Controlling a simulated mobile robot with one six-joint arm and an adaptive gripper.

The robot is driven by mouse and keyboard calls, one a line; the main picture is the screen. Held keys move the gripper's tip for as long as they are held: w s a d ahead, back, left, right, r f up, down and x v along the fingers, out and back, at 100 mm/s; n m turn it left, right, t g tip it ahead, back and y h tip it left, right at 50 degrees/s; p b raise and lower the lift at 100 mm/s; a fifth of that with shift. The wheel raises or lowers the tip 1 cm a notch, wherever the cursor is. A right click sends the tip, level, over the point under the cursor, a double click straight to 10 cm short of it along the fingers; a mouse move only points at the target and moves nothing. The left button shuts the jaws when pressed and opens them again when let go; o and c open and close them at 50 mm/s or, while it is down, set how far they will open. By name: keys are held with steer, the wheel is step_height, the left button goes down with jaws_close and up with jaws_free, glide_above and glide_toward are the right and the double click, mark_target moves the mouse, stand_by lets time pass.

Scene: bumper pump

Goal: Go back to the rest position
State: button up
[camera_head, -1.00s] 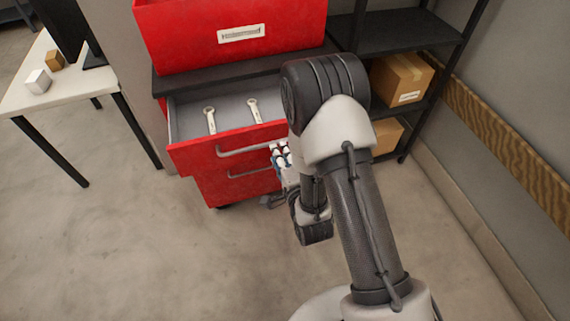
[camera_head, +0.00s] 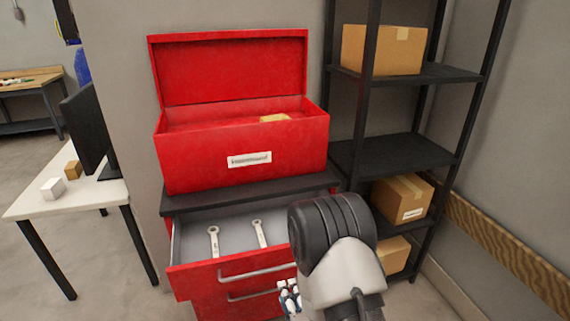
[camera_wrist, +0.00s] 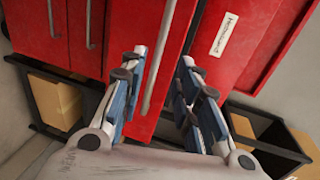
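My gripper (camera_wrist: 162,95) is open and empty in the wrist view, its two blue-padded fingers apart in front of the red drawer fronts. In the head view only a small part of my gripper (camera_head: 289,297) shows, low beside my arm and in front of the red cabinet (camera_head: 190,280). The cabinet's top drawer (camera_head: 205,267) is pulled open. Two wrenches lie in it, a left one (camera_head: 214,242) and a right one (camera_head: 260,234). My arm hides the drawer's right side.
A red toolbox (camera_head: 200,155) with its lid up stands on the cabinet. A black shelf (camera_head: 400,152) with cardboard boxes stands at right. A white table (camera_head: 95,198) with a monitor and two small blocks is at left. Floor shows between table and cabinet.

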steer(key=d+r+n+g+h, duration=0.3)
steer(key=d+r+n+g, duration=0.35)
steer(key=r, duration=0.75)
steer(key=s+d+r+n+g, duration=0.2)
steer(key=s+d+r+n, duration=0.1)
steer(key=s, duration=0.9)
steer(key=s+d+r+n+g+h, duration=0.1)
steer(key=s+r+n, duration=0.4)
steer(key=s, duration=0.7)
steer(key=shift+s+d+g, duration=0.15)
steer(key=shift+d+g, duration=0.3)
steer(key=shift+d, duration=0.5)
